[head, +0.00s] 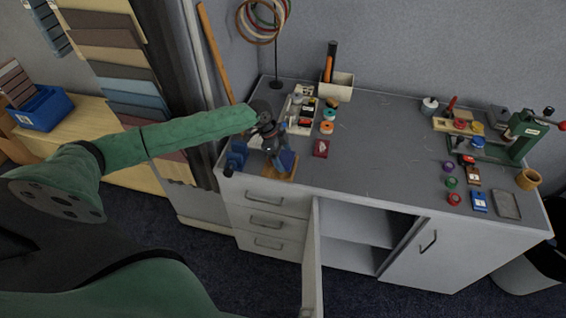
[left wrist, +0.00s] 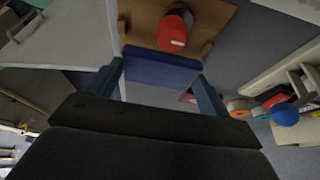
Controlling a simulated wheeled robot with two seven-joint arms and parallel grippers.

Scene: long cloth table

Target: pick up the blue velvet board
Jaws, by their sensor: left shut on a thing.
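The blue velvet board (head: 288,160) is a small dark blue slab at the front left of the grey worktop, beside a tan wooden piece (head: 279,173). My left gripper (head: 275,145) reaches down over it and is shut on it. In the left wrist view the blue board (left wrist: 160,70) lies between the two blue-grey fingers. The wooden piece with a red round-topped object (left wrist: 173,33) shows just beyond it. I cannot tell whether the board is clear of the wood. My right gripper is not in view.
A blue tool (head: 236,158) stands close left of the gripper. A tray of small parts (head: 298,112) and a red box (head: 321,148) are near. A green press (head: 523,135) and small pots stand at right. The worktop's middle is clear. A cabinet door (head: 313,255) stands open below.

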